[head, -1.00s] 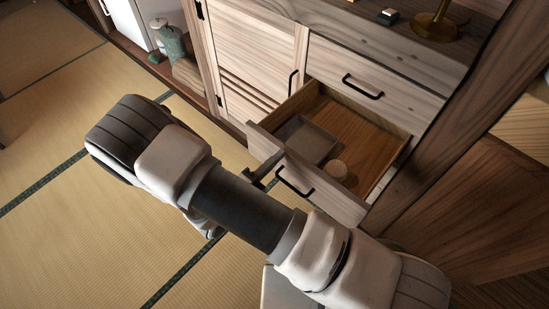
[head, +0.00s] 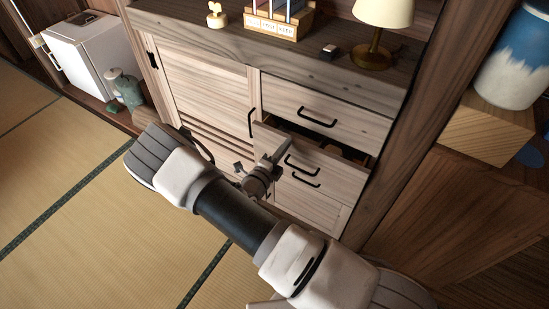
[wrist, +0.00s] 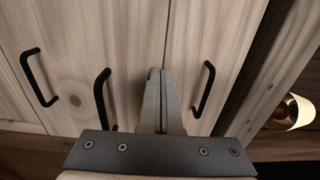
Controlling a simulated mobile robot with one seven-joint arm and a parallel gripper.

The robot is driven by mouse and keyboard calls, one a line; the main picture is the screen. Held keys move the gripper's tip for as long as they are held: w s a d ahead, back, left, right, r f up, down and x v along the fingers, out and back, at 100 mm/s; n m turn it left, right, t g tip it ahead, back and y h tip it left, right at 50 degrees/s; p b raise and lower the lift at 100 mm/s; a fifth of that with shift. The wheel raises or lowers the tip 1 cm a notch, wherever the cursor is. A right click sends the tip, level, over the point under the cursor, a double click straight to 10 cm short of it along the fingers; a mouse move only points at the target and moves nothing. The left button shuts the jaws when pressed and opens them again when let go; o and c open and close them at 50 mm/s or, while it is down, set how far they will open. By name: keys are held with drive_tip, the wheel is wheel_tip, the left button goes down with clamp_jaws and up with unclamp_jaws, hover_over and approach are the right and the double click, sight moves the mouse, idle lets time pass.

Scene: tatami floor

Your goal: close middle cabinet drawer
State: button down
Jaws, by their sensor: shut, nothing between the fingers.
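The middle drawer (head: 338,170) of the wooden cabinet is slightly open in the head view. A narrow dark gap shows above its front, with a bit of a round item inside. Its black handle (head: 302,165) faces me, and it also shows in the wrist view (wrist: 101,97). My gripper (head: 285,146) is shut and empty, at the upper left part of this drawer's front. In the wrist view the closed fingers (wrist: 158,75) point at the drawer front, between the middle and top handles. I cannot tell whether the tips touch the wood.
The top drawer (head: 345,108) above and the bottom drawer (head: 310,200) below look shut. A cabinet door (head: 205,85) is to the left. A lamp (head: 376,40) and a small dark block (head: 329,52) stand on top. Tatami floor (head: 80,200) at left is clear.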

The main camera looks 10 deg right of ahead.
drive_tip(key=shift+x, duration=1.3)
drive_tip(key=shift+s, duration=0.1)
